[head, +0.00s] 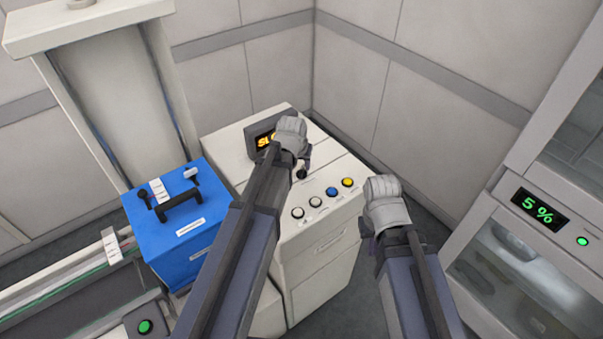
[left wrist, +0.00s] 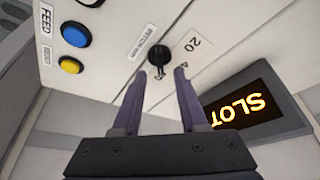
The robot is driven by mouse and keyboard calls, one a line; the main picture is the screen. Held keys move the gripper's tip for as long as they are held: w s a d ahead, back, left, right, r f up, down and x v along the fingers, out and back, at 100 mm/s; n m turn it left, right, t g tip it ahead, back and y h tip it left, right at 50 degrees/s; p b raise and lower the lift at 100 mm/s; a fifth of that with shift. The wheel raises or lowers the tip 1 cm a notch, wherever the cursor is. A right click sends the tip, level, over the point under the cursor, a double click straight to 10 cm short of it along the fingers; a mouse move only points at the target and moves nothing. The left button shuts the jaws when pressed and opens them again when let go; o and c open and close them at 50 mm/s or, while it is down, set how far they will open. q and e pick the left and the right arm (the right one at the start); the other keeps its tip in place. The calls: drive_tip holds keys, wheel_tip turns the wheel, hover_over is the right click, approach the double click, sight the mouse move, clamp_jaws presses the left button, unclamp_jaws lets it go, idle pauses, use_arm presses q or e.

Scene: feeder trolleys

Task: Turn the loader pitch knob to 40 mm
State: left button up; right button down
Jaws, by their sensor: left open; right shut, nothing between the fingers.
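The black pitch knob (head: 301,174) is on the sloping top of the white loader cabinet (head: 322,262). In the left wrist view, the knob (left wrist: 158,54) sits beside a label reading pitch mm and a scale showing 20. Another scale mark is partly hidden by a finger. My left gripper (left wrist: 160,72) is open, its two purple fingers apart on either side just short of the knob in the picture; I cannot tell whether they touch it. In the head view, my left gripper (head: 304,164) is mostly hidden by its wrist. My right gripper (head: 367,228) is shut and empty, right of the cabinet.
An orange-lit display (head: 263,139) reading SLOT stands behind the knob. White, blue and yellow buttons (head: 331,191) line the cabinet's front edge. A blue box (head: 180,238) with a black handle is left.

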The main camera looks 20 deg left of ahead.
sight(302, 170)
use_arm(q)
drive_tip(key=b+x, duration=0.2)
drive_tip(key=x, duration=0.1)
drive_tip(key=shift+w+f, duration=0.1)
drive_tip(key=shift+f, duration=0.2)
use_arm(e)
wheel_tip(302, 170, down, 3)
drive_tip(key=shift+f, duration=0.2)
use_arm(q)
clamp_jaws()
